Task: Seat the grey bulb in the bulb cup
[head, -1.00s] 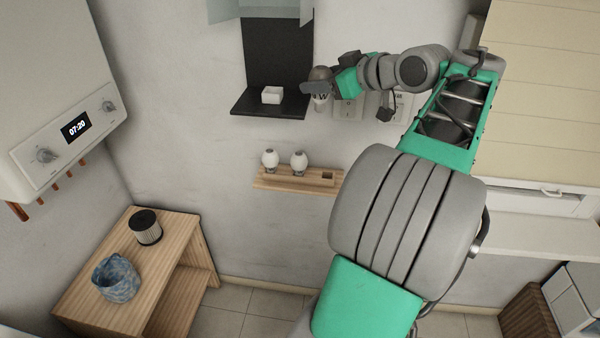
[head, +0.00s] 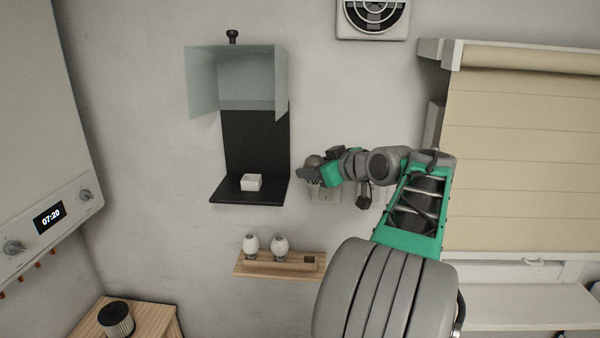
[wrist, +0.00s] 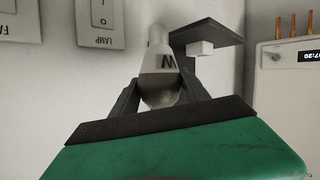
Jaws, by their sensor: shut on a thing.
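The grey bulb (head: 314,161) is in my gripper (head: 311,176), just right of the black shelf. In the wrist view the bulb (wrist: 161,98) shows its rounded grey glass near me and a white, lettered neck pointing away. My gripper (wrist: 158,87) is shut on it, one finger on each side. The bulb cup appears to be the small white square block (head: 251,182) on the black shelf; it also shows in the wrist view (wrist: 200,48), beyond and right of the bulb. The bulb and cup are apart. The cup's opening cannot be made out.
The black shelf (head: 228,190) has a tall back panel, with a pale translucent hood (head: 250,75) above. Below, a wooden rack (head: 290,268) holds two white bulbs. Switch plates (wrist: 100,22) are on the wall beside my gripper. Open air lies between gripper and shelf.

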